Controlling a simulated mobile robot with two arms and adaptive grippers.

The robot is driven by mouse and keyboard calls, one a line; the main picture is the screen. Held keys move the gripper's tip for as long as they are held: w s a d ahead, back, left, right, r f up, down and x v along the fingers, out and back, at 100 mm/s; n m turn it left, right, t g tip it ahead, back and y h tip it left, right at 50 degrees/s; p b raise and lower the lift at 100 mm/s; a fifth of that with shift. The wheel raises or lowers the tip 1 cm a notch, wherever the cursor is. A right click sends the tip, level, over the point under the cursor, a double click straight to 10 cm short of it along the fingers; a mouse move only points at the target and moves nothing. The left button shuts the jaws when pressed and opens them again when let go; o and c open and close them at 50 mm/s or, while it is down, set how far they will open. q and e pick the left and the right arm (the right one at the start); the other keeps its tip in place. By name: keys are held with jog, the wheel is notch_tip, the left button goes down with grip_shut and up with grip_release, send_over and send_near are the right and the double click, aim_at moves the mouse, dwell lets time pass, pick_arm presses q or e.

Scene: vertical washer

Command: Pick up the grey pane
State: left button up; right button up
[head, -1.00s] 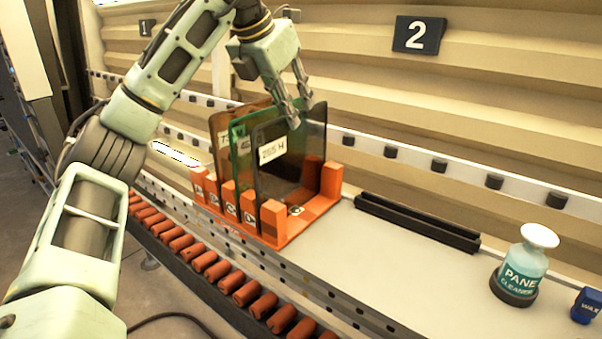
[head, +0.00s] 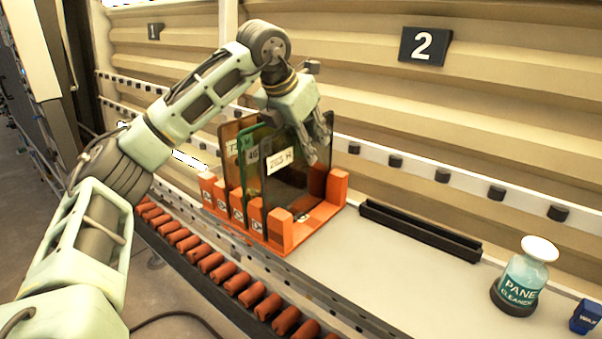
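The grey pane (head: 305,185) is a dark, see-through sheet with a white label, standing upright at the front of the orange rack (head: 290,236). A green pane (head: 252,180) and a brown pane (head: 229,150) stand behind it, partly covered. My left gripper (head: 318,150) points down at the upper right part of the grey pane. Its two fingers look apart, and its fingertips overlap the pane below its top edge. I cannot tell whether they touch it. My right gripper is out of view.
A black slotted holder (head: 420,230) lies empty on the pale bench right of the rack. A pane cleaner bottle (head: 522,278) and a blue wax container (head: 586,316) stand farther right. Orange rollers (head: 210,263) run along the front. A ribbed wall stands behind.

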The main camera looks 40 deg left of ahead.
pick_arm(q)
jog(key=shift+f, duration=0.3)
dwell(0.4)
grip_shut()
dwell(0.6)
jog(key=shift+w+r, duration=0.15)
jog(key=shift+r, duration=0.05)
